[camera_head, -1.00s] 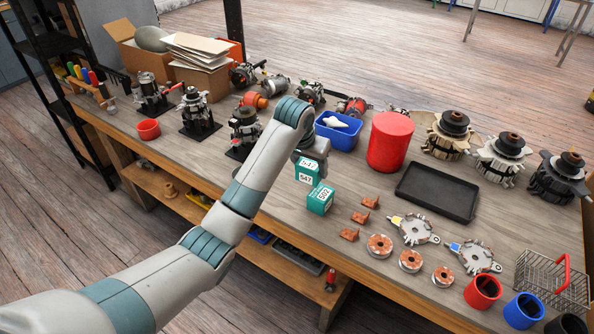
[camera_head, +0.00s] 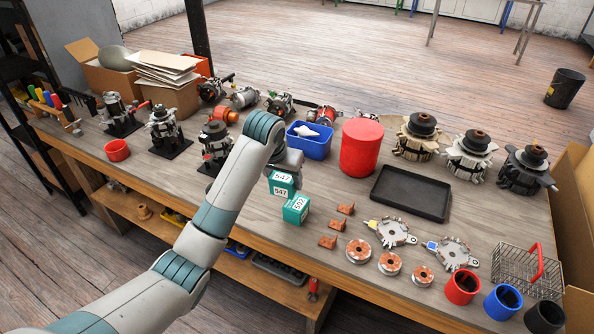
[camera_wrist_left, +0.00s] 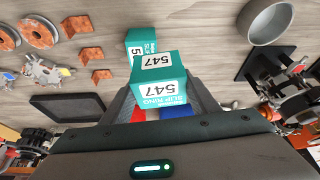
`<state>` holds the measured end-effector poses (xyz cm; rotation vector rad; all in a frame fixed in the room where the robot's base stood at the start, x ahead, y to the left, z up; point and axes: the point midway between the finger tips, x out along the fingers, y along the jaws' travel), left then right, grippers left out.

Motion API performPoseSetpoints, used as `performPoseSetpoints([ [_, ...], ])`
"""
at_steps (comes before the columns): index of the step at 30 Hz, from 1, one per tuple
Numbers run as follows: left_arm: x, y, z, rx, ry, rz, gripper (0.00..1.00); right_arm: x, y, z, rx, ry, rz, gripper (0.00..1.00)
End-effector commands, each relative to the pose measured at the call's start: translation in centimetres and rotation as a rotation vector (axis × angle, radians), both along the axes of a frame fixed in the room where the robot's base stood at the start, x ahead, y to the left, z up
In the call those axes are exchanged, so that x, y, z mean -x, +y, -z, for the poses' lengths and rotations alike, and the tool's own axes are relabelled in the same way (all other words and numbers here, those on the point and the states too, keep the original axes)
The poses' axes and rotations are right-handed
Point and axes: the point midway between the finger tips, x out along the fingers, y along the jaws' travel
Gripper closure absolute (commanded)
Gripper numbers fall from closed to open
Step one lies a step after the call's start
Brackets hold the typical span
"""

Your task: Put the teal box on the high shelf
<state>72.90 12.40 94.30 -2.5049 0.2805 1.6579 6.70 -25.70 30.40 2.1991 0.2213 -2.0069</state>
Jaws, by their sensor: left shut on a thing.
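A teal box with a white 547 label (camera_head: 282,184) is between the jaws of my left gripper (camera_head: 284,172), at the near side of the workbench. In the left wrist view the same box (camera_wrist_left: 160,85) fills the space between the two fingers. I cannot tell whether it is clear of the bench top. A second teal box, labelled 502 (camera_head: 296,209), stands on the bench just beside it; it shows partly hidden behind the held box in the left wrist view (camera_wrist_left: 138,38). My right gripper is not in view.
A dark shelf rack (camera_head: 18,95) stands at the left edge, partly cut off. A blue bin (camera_head: 309,146), red canister (camera_head: 362,150) and black tray (camera_head: 411,193) lie behind and right. Copper pieces and alternator parts crowd the bench right. A lower shelf (camera_head: 150,212) runs under the bench.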

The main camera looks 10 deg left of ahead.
Motion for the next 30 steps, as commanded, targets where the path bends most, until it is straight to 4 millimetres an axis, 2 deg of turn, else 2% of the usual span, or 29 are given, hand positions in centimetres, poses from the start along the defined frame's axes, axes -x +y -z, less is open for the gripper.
performPoseSetpoints([
  [5, 3.2, 2.6, 0.8, -0.006, -0.016, -0.068, 0.69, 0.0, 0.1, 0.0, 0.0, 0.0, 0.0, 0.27],
  [8, 6.0, 4.1, 1.4, -0.007, -0.024, -0.11, 0.69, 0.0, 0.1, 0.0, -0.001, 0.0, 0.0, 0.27],
  [15, 14.5, 6.7, 3.0, -0.006, -0.017, -0.188, 0.69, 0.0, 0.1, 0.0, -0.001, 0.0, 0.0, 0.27],
  [18, 17.6, 7.3, 3.4, -0.004, -0.008, -0.204, 0.69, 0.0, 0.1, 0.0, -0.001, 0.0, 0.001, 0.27],
  [21, 19.8, 7.7, 3.7, -0.003, 0.001, -0.215, 0.69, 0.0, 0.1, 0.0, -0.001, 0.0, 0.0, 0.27],
  [25, 21.2, 7.9, 3.9, -0.001, 0.009, -0.223, 0.69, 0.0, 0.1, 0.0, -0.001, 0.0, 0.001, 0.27],
  [30, 21.4, 8.0, 3.9, 0.0, 0.01, -0.225, 0.69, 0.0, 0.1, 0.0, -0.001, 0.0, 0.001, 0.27],
])
